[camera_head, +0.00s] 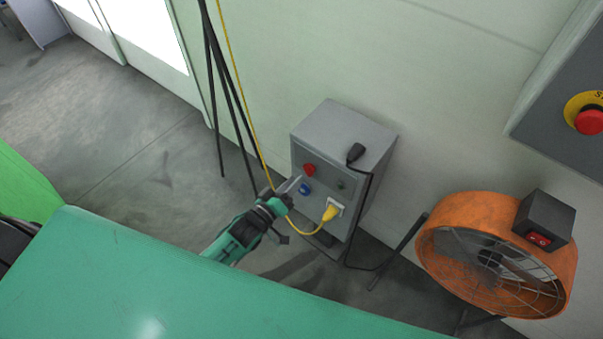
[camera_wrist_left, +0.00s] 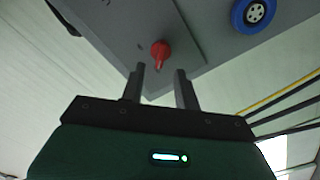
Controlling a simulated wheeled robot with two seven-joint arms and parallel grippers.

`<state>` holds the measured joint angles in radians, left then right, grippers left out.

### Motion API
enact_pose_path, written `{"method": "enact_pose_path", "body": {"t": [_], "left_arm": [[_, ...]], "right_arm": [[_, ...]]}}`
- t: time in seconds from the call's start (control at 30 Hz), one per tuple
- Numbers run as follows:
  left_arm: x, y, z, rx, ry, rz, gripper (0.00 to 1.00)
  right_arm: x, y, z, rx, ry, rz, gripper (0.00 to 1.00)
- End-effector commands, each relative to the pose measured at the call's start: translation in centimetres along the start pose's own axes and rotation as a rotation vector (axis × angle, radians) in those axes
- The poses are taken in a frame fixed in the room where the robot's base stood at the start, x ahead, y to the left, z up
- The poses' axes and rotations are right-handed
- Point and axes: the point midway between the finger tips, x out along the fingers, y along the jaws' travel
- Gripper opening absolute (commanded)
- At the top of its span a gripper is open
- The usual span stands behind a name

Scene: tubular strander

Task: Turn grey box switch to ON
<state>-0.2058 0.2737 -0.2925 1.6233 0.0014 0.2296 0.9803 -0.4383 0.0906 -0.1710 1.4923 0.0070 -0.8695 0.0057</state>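The grey box (camera_head: 322,187) stands on the floor against the wall. Its front carries a red switch (camera_head: 309,170), with a blue socket (camera_head: 305,188) below it. My left gripper (camera_head: 292,186) is just in front of the box, close to the blue socket and red switch in the picture. In the left wrist view, the open fingers (camera_wrist_left: 161,88) are apart with nothing between them. The red switch (camera_wrist_left: 160,52) lies just beyond the fingertips, roughly centred, and its handle points toward the gripper. No ON or OFF marking is readable. My right gripper is out of view.
A yellow plug (camera_head: 331,212) with a yellow cable sits on the box front. Dark cables (camera_head: 222,80) hang at left. An orange fan (camera_head: 495,255) stands at right. Open floor (camera_head: 120,130) lies left.

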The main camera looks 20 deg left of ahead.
Motion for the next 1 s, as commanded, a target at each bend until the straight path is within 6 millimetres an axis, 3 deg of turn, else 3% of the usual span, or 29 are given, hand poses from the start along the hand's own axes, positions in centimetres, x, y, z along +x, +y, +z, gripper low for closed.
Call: {"method": "enact_pose_path", "body": {"t": [0.1,0.3,0.67,0.83,1.0], "left_arm": [[2.0,0.1,0.0,-0.001,0.000,0.000,0.32],[3.9,0.0,0.0,0.001,0.000,0.000,0.32],[4.3,0.0,0.1,0.000,-0.001,-0.001,0.32],[4.3,0.0,0.1,0.000,-0.001,-0.001,0.02],[4.3,0.0,0.0,0.001,-0.001,-0.001,0.00]], "right_arm": [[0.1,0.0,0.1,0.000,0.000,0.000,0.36],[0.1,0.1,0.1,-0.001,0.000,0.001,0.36],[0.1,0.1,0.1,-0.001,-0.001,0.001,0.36],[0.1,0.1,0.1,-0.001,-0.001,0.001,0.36],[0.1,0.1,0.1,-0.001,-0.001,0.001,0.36]]}}
